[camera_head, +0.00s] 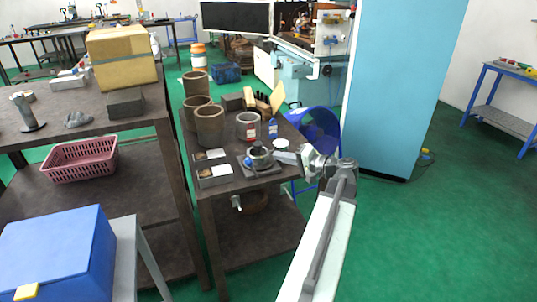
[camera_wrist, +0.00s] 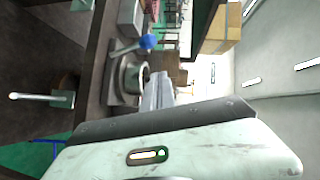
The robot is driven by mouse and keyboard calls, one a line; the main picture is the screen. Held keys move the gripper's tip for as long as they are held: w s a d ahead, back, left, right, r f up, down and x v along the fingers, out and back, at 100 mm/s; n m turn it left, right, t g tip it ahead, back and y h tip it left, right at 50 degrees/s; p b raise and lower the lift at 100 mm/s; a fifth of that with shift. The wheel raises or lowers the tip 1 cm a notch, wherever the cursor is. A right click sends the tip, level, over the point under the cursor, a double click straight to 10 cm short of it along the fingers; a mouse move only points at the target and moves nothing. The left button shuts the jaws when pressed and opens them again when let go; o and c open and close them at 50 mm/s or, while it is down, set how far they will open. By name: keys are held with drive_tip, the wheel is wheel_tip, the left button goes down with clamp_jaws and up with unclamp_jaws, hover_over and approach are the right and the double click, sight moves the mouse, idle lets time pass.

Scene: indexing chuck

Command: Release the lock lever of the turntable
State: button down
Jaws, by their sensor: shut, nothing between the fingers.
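The turntable (camera_head: 262,160) is a grey round chuck on a square plate, near the front right of the dark table. It also shows in the wrist view (camera_wrist: 130,75), turned on its side. Its lock lever ends in a blue ball knob (camera_head: 248,162), on the left side of the turntable in the head view. The knob (camera_wrist: 148,42) stands clear of my fingers in the wrist view. My gripper (camera_head: 279,154) is shut and empty at the right side of the turntable; its fingers (camera_wrist: 160,80) point towards it. Whether they touch it I cannot tell.
Brown pots (camera_head: 209,125) and a light grey can (camera_head: 248,125) stand behind the turntable. A divided tray (camera_head: 212,181) lies just left of it. A blue drum (camera_head: 318,130) and a tall blue cabinet (camera_head: 403,80) stand to the right. Green floor is open at the right.

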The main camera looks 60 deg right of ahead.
drive_tip(key=s, duration=0.2)
drive_tip(key=s+r+p, duration=0.1)
drive_tip(key=s, duration=0.2)
drive_tip(key=shift+s+a+r, duration=0.1)
drive_tip(key=shift+a+r, duration=0.05)
